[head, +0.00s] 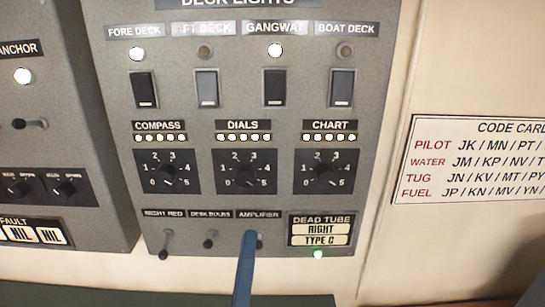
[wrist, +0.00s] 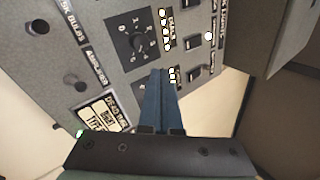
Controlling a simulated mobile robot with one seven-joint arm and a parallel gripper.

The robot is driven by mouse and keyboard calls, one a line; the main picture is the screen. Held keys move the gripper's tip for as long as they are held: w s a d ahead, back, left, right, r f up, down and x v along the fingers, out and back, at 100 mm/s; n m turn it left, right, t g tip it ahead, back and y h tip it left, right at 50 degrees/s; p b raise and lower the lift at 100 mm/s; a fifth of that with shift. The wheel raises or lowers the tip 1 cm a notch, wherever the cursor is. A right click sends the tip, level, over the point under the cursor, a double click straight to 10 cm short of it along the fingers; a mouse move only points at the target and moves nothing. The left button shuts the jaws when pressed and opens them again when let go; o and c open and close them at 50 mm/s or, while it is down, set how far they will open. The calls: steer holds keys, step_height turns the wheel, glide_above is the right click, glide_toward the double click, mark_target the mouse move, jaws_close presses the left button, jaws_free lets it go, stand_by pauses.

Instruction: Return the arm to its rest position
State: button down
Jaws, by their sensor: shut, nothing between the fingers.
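My gripper (head: 247,238) shows in the head view as a narrow blue shape rising from the bottom edge. Its tip overlaps the spot just under the AMPLIFIER label and partly hides the toggle there. In the wrist view the two blue fingers (wrist: 158,75) lie together, with nothing between them. They stand in front of the grey switch panel (head: 220,115). I cannot tell whether the tips touch it. The rest of the arm is not seen in the head view.
The panel carries rocker switches (head: 275,88), dials (head: 246,172) and small toggles (head: 166,245). Another panel (head: 60,130) stands at the left. A code card (head: 470,160) is on the cream wall at the right. A green lamp (head: 318,254) glows under the DEAD TUBE plate (head: 319,230).

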step_height(320, 180, up, 14)
steer(key=a+n+t+y, duration=0.25)
steer(key=n+y, duration=0.45)
steer(key=n, duration=0.5)
steer(key=s+d+r+n+h, duration=0.2)
steer(key=r+n, duration=0.3)
steer(key=r, duration=0.3)
steer(key=s+d+r+n+h, duration=0.2)
steer(key=r+n, duration=0.4)
steer(key=r, duration=0.3)
steer(key=s+d+t, duration=0.1)
steer(key=s, duration=0.1)
steer(key=shift+s+d+r, duration=0.15)
steer(key=shift+s+d, duration=0.25)
